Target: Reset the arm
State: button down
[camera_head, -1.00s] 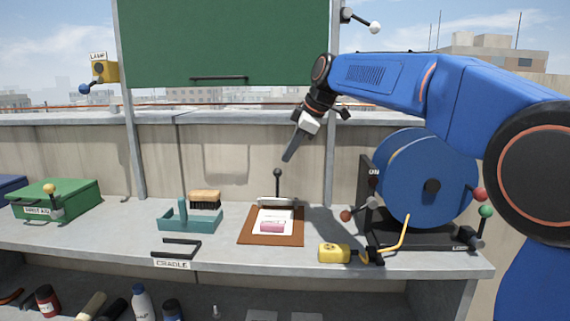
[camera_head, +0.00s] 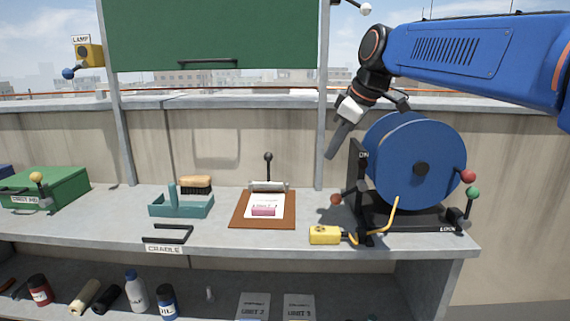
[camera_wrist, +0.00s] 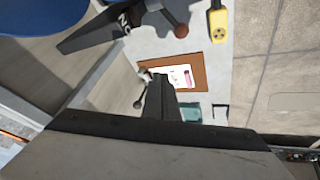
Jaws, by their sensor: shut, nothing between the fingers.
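My gripper (camera_head: 331,152) is raised above the bench in the head view, pointing down and left. Its fingers are closed together with nothing between them. It hangs left of the blue reel (camera_head: 415,168) and above and right of the clipboard (camera_head: 262,221), apart from both. In the wrist view my closed gripper (camera_wrist: 159,80) points toward the bench, with the brown clipboard (camera_wrist: 200,62) beyond its tip.
On the bench (camera_head: 300,240) stand a teal caddy (camera_head: 181,207), a brush (camera_head: 196,183), a black cradle (camera_head: 172,235), a green box (camera_head: 60,187) and a yellow pendant (camera_head: 325,235). A green board (camera_head: 210,32) hangs behind.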

jog(key=s+d+f+m+h, duration=0.1)
jog(key=s+d+f+m, duration=0.3)
jog(key=s+f, duration=0.5)
jog(key=s+d+f+m+h, duration=0.1)
jog(key=s+d+f+m, duration=0.3)
jog(key=s+d+f, duration=0.3)
jog(key=s+d+f+m+h, duration=0.1)
jog(key=s+d+f+m, duration=0.3)
jog(key=s+f, duration=0.7)
jog(key=s+d, duration=0.2)
jog(key=s, duration=0.1)
jog(key=shift+s+f+h, duration=0.15)
jog(key=shift+f+h, duration=0.1)
jog(key=shift+h, duration=0.05)
